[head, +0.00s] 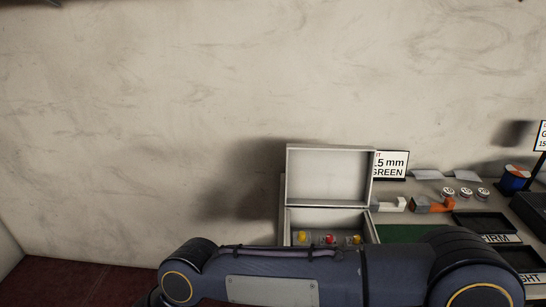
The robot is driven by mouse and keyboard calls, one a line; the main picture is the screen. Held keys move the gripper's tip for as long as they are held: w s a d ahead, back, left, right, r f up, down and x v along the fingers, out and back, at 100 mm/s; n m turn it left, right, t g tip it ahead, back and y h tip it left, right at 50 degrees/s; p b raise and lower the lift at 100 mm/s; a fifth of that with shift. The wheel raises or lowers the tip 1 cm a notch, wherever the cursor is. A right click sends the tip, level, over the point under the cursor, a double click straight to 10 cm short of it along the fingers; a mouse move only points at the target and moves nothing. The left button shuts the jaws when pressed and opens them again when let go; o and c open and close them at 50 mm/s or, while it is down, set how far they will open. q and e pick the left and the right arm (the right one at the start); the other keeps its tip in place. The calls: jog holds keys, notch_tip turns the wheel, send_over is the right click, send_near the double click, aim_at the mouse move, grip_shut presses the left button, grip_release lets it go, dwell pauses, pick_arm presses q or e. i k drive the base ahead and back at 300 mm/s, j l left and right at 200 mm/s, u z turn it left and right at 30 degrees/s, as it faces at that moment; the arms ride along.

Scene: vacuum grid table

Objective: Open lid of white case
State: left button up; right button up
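The white case (281,213) stands on the table toward the lower middle of the head view. Its lid (327,176) is raised and stands up at the back, with its pale inner side facing me. Small items with yellow and red tops (329,239) show inside the case. My arm crosses in front and hides the lower front of the case. Neither gripper shows in this view, so I cannot see whether either touches the case.
To the right of the case are a sign reading "5 mm GREEN" (391,165), white and orange dispensers (433,205), several small round containers (465,192), dark trays (482,223) and a red-blue spool (515,179). A plain wall rises behind. Dark red floor (75,285) lies at left.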

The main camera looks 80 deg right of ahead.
aim_at(326, 175)
jog(key=i+j+z, duration=0.1)
jog(key=i+z, duration=0.2)
jog(key=i, duration=0.2)
jog(key=i+j+z, duration=0.35)
jog(key=i+l+z, duration=0.2)
jog(key=z, duration=0.3)
jog(key=i+z, duration=0.75)
jog(key=z, duration=0.2)
jog(key=i+j+z, duration=0.2)
jog(key=z, duration=0.25)
jog(key=i+z, duration=0.85)
jog(key=l, duration=0.5)
